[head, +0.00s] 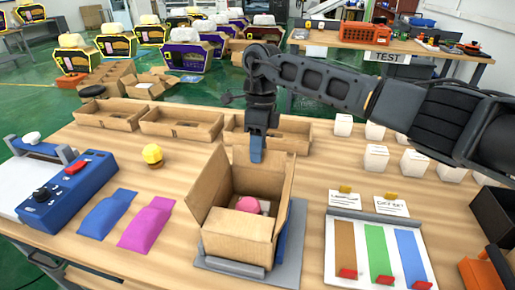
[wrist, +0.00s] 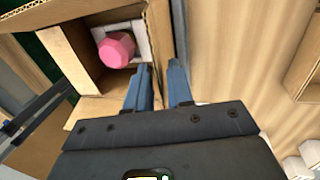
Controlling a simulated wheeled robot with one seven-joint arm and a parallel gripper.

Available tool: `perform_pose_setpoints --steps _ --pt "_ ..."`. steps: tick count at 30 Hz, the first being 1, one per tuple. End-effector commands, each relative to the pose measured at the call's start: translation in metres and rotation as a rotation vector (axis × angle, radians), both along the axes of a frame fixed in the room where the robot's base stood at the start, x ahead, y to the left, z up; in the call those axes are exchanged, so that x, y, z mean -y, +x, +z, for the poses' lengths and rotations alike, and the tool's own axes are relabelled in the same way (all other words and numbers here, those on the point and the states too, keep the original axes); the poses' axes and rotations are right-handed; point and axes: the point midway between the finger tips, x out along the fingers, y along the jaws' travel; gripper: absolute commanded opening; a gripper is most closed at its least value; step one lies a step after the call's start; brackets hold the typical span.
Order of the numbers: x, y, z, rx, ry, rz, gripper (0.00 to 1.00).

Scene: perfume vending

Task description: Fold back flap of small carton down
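The small carton (head: 232,246) stands open on a grey fixture at the front middle of the table. Its back flap (head: 272,178) stands up, and the side and front flaps are spread outward. A pink faceted object (head: 248,205) sits inside; it also shows in the wrist view (wrist: 116,50). My gripper (head: 257,158) is at the top of the back flap, pointing down. In the wrist view, its blue fingers (wrist: 159,80) are apart, with the flap's edge (wrist: 159,40) running between them. I cannot tell whether either finger touches the flap.
Cardboard trays (head: 180,122) line the table behind the carton. Blue (head: 106,213) and pink (head: 147,222) pouches lie left, near a yellow-topped item (head: 153,155). A board with coloured strips (head: 378,250) and several white boxes (head: 376,158) stand right.

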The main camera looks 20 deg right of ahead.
Motion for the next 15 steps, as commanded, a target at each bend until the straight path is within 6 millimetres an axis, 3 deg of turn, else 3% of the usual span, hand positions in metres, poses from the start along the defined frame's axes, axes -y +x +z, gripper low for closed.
perform_pose_setpoints --steps 6,15 --pt "0.0000 0.0001 0.0003 0.000 0.000 0.000 0.00" --pt "0.0001 0.0001 0.0004 0.001 -0.001 0.000 0.00"
